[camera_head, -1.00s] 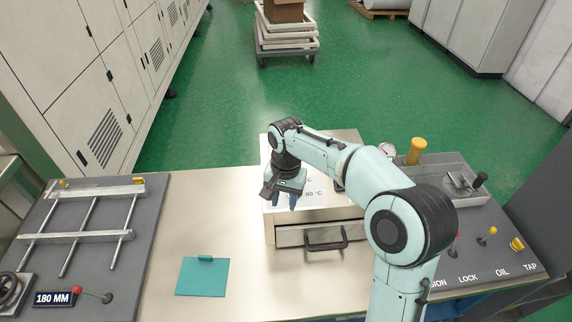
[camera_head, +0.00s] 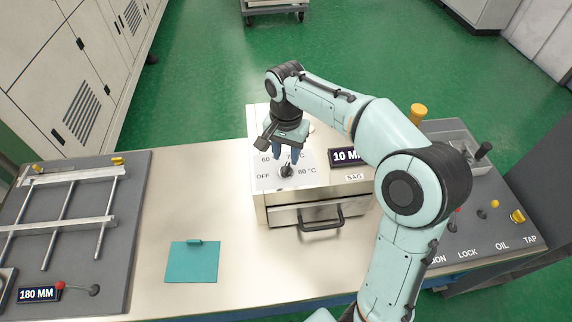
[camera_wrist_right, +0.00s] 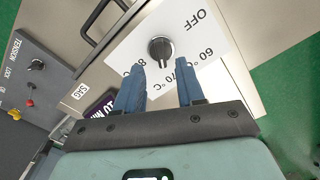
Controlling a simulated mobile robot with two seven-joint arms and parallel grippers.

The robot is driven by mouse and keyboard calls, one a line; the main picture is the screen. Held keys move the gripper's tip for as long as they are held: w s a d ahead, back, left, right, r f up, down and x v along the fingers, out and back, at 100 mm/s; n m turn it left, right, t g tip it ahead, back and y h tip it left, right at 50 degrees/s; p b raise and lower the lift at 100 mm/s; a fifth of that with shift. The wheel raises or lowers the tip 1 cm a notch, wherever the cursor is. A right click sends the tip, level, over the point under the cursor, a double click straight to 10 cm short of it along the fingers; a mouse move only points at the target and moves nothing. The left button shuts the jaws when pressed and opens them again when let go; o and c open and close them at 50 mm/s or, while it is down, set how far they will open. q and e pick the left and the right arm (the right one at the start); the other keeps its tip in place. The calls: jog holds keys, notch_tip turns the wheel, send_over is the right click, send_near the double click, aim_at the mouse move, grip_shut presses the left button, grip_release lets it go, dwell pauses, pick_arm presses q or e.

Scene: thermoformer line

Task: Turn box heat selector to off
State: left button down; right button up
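The box heat selector is a dark round knob (camera_head: 287,171) on the white dial plate on top of the metal box (camera_head: 278,206). The plate reads OFF at left, 60 at upper left and 80 °C at right in the head view. The knob (camera_wrist_right: 160,49) shows clear of the fingers in the right wrist view; which mark it points to I cannot tell. My right gripper (camera_head: 287,154) is over the plate just behind the knob. Its blue fingers (camera_wrist_right: 162,66) are apart with nothing between them, close to the knob. My left gripper is out of view.
The box front has a drawer with a black handle (camera_head: 321,220). A 10 MM display (camera_head: 346,157) is right of the dial, partly behind my arm.

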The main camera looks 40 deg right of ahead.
aim_at(286, 167)
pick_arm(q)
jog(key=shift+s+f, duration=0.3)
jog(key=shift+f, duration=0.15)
pick_arm(e)
notch_tip(286, 167, down, 5)
jog(key=shift+r, duration=0.1)
grip_shut()
